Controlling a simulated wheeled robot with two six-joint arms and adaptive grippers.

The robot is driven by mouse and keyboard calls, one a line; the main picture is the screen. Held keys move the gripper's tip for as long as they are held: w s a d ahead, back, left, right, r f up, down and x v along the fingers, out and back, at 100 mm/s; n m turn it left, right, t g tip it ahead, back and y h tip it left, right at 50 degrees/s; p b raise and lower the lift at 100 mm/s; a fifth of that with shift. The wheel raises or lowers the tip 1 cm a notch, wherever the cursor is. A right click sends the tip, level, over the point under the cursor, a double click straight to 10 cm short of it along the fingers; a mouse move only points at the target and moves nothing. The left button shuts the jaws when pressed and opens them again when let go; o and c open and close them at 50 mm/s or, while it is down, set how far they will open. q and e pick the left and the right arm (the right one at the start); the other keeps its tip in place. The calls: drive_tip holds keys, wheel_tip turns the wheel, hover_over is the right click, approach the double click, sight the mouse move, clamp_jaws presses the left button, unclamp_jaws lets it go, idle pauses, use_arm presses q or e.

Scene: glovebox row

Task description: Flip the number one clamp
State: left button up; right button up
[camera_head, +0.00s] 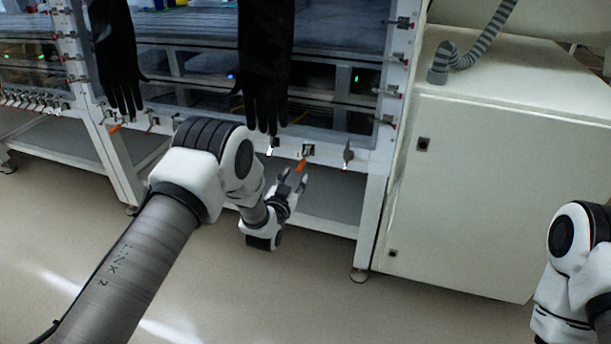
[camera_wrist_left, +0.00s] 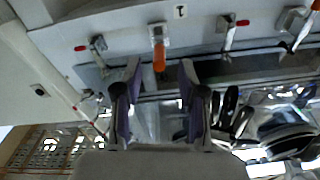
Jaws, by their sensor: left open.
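The clamp with an orange handle (camera_head: 301,164) sits on the white lower rail of the glovebox frame. In the left wrist view its orange handle (camera_wrist_left: 159,60) hangs from a metal bracket, beside a small white label (camera_wrist_left: 180,11) that seems to read 1. My left gripper (camera_head: 293,179) is open and empty just below the clamp. In the left wrist view its two fingertips (camera_wrist_left: 160,72) stand apart, with the orange handle showing between them. I cannot tell whether they touch it. My right arm shows at the right edge; its gripper is out of view.
Metal clamps with red tips stand on either side, such as one to the right (camera_head: 347,153). Another orange-handled clamp (camera_head: 115,127) is farther left. Black gloves (camera_head: 265,65) hang above. A white cabinet (camera_head: 470,190) stands to the right. The floor in front is clear.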

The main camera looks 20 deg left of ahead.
sight(301, 164)
use_arm(q)
drive_tip(key=w, duration=0.2)
drive_tip(key=w+b, duration=0.1)
drive_tip(key=w, duration=0.1)
drive_tip(key=shift+w+d+r, duration=0.1)
drive_tip(key=shift+w+d, duration=0.1)
drive_tip(key=shift+w, duration=0.5)
clamp_jaws()
